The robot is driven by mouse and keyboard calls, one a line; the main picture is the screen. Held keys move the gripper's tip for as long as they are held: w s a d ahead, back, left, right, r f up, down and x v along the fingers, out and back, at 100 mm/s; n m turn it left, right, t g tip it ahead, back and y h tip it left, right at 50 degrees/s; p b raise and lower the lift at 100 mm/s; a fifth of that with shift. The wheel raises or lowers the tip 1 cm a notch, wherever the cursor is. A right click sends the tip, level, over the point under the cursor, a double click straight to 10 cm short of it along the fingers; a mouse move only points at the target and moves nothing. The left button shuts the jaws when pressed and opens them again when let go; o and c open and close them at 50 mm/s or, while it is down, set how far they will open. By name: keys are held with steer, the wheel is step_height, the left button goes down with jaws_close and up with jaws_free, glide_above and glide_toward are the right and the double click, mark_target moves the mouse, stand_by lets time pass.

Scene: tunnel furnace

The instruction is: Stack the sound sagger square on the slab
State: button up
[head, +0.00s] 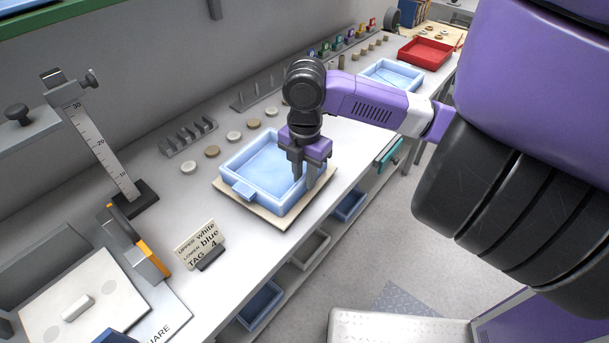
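A light blue, shallow, square-walled sagger (236,168) lies on a thin beige slab (286,223), with a small tab on its near-left wall. The slab shows as a rim along the sagger's near sides. My gripper (304,177) points down at the sagger's right wall, with one finger on the inner side and one on the outer side. Whether the fingers press on the wall cannot be told. A second light blue sagger (402,79) stands farther back on the bench. Cracks cannot be made out on either.
A sign (199,243) reads "UPPER white, LOWER blue, TAG 4". A height gauge (105,150) and a square tool (135,245) stand at left. Round discs (234,137) and racks (188,138) line the wall. A red tray (425,51) is far back. Blue bins (262,302) sit below.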

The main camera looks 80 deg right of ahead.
steer(key=shift+o, duration=1.1)
steer(key=shift+r, duration=3.9)
